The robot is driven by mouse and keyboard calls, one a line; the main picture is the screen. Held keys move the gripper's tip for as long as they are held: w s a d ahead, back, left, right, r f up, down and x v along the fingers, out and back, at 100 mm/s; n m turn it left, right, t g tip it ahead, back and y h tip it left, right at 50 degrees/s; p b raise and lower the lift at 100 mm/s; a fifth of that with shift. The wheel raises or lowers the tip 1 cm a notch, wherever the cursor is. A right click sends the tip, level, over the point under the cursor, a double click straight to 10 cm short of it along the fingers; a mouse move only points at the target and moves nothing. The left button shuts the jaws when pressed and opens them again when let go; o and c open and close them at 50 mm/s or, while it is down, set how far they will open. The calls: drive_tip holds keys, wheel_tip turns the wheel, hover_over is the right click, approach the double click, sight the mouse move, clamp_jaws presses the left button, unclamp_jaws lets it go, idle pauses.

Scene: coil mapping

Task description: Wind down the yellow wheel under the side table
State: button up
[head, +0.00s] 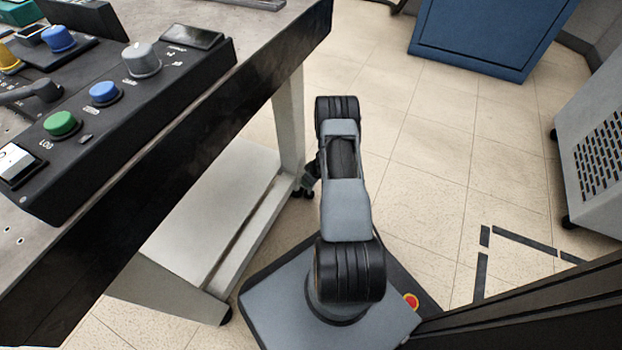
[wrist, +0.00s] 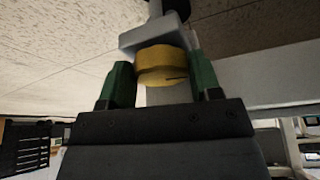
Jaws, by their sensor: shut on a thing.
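The yellow wheel (wrist: 162,66) shows in the wrist view, under a grey bracket (wrist: 155,36) with a dark round part above it. My gripper (wrist: 163,80) has its two green fingers on either side of the wheel, shut on it. In the head view my arm reaches down beside the side table (head: 290,42), and the wheel and my fingertips are hidden there. The side table has a grey top with a black edge and pale legs.
A control box (head: 110,110) with coloured knobs lies on the table top. A pale lower shelf (head: 215,205) runs under the table. A blue cabinet (head: 490,35) and a grey vented unit (head: 598,150) stand to the right.

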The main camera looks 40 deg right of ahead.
drive_tip(key=shift+c, duration=1.3)
drive_tip(key=shift+a+m+h, duration=0.1)
drive_tip(key=shift+m+h, duration=0.2)
drive_tip(key=shift+m, duration=0.5)
drive_tip(key=o, duration=0.9)
drive_tip(key=shift+o, duration=0.2)
drive_tip(key=shift+n, duration=0.3)
